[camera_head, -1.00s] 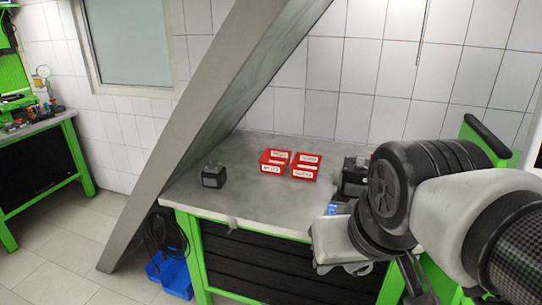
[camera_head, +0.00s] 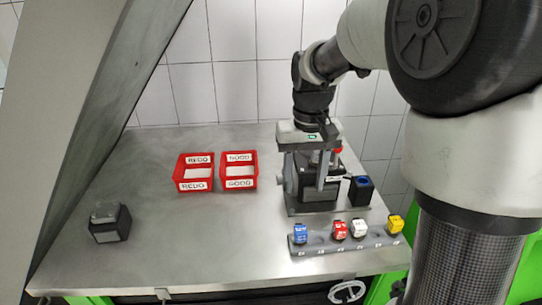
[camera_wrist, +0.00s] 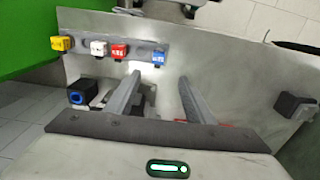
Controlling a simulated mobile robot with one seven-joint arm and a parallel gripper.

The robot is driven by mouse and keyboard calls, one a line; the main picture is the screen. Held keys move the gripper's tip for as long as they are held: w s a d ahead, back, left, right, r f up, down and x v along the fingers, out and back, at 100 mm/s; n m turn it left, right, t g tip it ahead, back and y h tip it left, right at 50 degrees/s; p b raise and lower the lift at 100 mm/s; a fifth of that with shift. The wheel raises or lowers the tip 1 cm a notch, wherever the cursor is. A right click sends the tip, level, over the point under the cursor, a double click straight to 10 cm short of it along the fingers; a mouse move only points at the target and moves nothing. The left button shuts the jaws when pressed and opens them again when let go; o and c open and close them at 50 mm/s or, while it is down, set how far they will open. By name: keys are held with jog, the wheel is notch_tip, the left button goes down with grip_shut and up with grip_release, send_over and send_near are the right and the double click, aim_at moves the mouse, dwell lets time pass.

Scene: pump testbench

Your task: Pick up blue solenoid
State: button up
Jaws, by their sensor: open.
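The blue solenoid (camera_head: 299,233) sits at the left end of a grey rack (camera_head: 345,242) near the front of the metal bench. In the wrist view the blue solenoid (camera_wrist: 158,57) is on the rack beyond the fingertips, roughly in line with the gap between them. My gripper (camera_head: 306,180) points down, open and empty, in front of a dark pump device and behind the rack in the head view. In the wrist view its two fingers (camera_wrist: 160,80) are spread apart, clear of the solenoid.
Red (camera_head: 339,229), white (camera_head: 358,228) and yellow (camera_head: 395,223) solenoids share the rack. A black block with a blue ring (camera_head: 361,190) stands behind it. Two red bins (camera_head: 194,173) (camera_head: 239,170) and a dark box (camera_head: 109,222) are to the left. The bench's front middle is clear.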

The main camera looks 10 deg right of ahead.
notch_tip(320, 180, down, 2)
jog(key=w, duration=0.1)
send_over(300, 228)
notch_tip(300, 228, down, 11)
jog(key=shift+w+r, duration=0.1)
jog(key=shift+r, duration=0.1)
jog(key=shift+d+f, duration=0.1)
jog(key=shift+f, duration=2.6)
jog(key=c, duration=1)
